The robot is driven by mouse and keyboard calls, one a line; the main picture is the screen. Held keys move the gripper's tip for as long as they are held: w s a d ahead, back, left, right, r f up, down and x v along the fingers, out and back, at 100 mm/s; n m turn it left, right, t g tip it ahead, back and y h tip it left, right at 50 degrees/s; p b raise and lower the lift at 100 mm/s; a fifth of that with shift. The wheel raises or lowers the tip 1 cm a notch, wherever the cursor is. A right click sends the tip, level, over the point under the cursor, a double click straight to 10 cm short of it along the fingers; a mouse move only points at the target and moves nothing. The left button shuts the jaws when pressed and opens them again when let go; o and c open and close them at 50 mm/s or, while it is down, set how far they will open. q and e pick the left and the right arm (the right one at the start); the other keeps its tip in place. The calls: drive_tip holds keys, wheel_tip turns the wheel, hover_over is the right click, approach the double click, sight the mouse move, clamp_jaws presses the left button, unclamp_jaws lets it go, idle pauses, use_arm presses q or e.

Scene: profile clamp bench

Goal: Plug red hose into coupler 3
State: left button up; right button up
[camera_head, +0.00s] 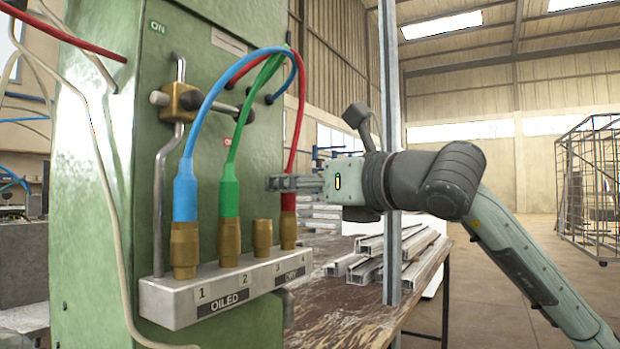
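The red hose (301,100) curves down to a red plug end (288,202) at the rightmost brass coupler (288,232), where it appears seated. Coupler 3 (262,239), just left of it, is a brass fitting with nothing plugged in. The coupler block (180,297) is grey, labelled 1, 2, 3, OILED and DRY. My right gripper (272,183) reaches in from the right, level. Its fingers cross in front of the upper red plug and hide part of it. I cannot tell whether they are closed on it. My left gripper is out of view.
A blue hose (186,195) sits in coupler 1 and a green hose (229,195) in coupler 2, close beside coupler 3. A green machine column (90,220) stands behind. Metal profiles (368,268) lie on a wooden bench (340,325). An upright metal post (391,270) stands near my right arm.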

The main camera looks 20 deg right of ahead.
drive_tip(key=shift+w, duration=0.2)
drive_tip(key=shift+c, duration=0.5)
clamp_jaws()
drive_tip(key=c, duration=0.5)
unclamp_jaws()
clamp_jaws()
drive_tip(key=shift+r, duration=0.6)
drive_tip(key=shift+p, duration=0.3)
drive_tip(key=shift+r+p, duration=0.85)
drive_tip(key=shift+r, duration=0.5)
